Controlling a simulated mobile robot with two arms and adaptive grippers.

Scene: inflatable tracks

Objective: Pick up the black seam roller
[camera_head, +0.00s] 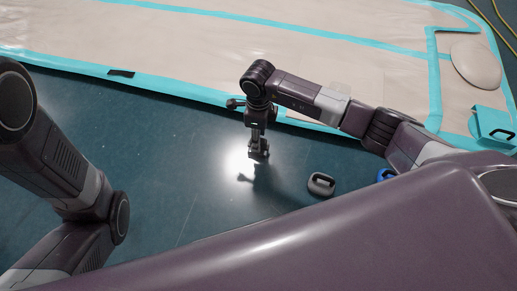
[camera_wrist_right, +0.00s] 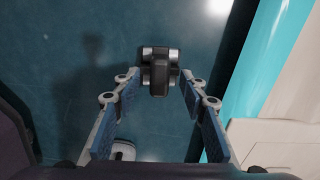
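The black seam roller (camera_wrist_right: 160,76) shows in the right wrist view as a dark body with silver ends. It lies between and just beyond my right fingertips. My right gripper (camera_wrist_right: 158,92) is open around it, with a narrow gap visible on each side. In the head view, my right gripper (camera_head: 258,139) points down at the dark floor, and the roller (camera_head: 258,153) shows as a small dark shape at its tips. Whether the fingers touch it is too small to tell there. My left arm is at the left edge; its gripper is out of view.
A grey handled object (camera_head: 321,185) lies on the floor right of the right gripper, with a blue one (camera_head: 385,175) partly hidden by my arm. The beige inflatable track (camera_head: 200,45) with turquoise edging lies behind. The floor left of the gripper is clear.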

